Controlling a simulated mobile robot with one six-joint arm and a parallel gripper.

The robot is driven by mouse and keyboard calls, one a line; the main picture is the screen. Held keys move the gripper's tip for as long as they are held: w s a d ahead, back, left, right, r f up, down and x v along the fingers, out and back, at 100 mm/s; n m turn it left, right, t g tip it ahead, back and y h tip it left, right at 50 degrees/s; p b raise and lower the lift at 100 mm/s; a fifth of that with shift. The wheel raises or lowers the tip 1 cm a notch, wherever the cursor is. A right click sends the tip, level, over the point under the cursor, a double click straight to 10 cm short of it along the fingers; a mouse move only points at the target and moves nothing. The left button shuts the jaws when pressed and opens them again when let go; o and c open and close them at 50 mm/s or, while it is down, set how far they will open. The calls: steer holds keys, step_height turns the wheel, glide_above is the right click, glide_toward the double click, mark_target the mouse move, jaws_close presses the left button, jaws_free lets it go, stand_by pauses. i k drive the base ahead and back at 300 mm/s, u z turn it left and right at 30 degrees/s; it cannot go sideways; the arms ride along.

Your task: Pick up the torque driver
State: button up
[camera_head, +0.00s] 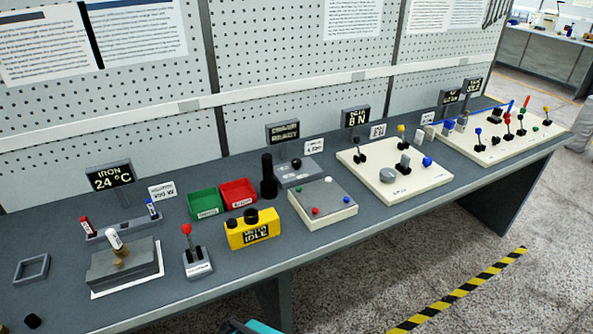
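A black upright cylinder with a narrower top (268,176) stands on the grey bench, behind the yellow box and right of the red bin. It looks most like the torque driver, but I cannot tell for certain. Nothing touches it from above. My gripper's fingers do not show; only a small dark and teal piece, probably part of my arm, cuts into the bottom edge of the picture, well in front of the bench.
The bench (225,285) carries a green bin (205,203), a red bin (238,194), a yellow box reading IDLE (253,232), a red-knobbed lever (196,261), a grey block (124,268) and cream boards with knobs (400,188). A pegboard wall stands behind.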

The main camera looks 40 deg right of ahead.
mark_target(267, 162)
steer(key=z, duration=0.9)
steer(key=k, duration=0.95)
steer(key=i, duration=0.7)
steer(key=z, duration=0.05)
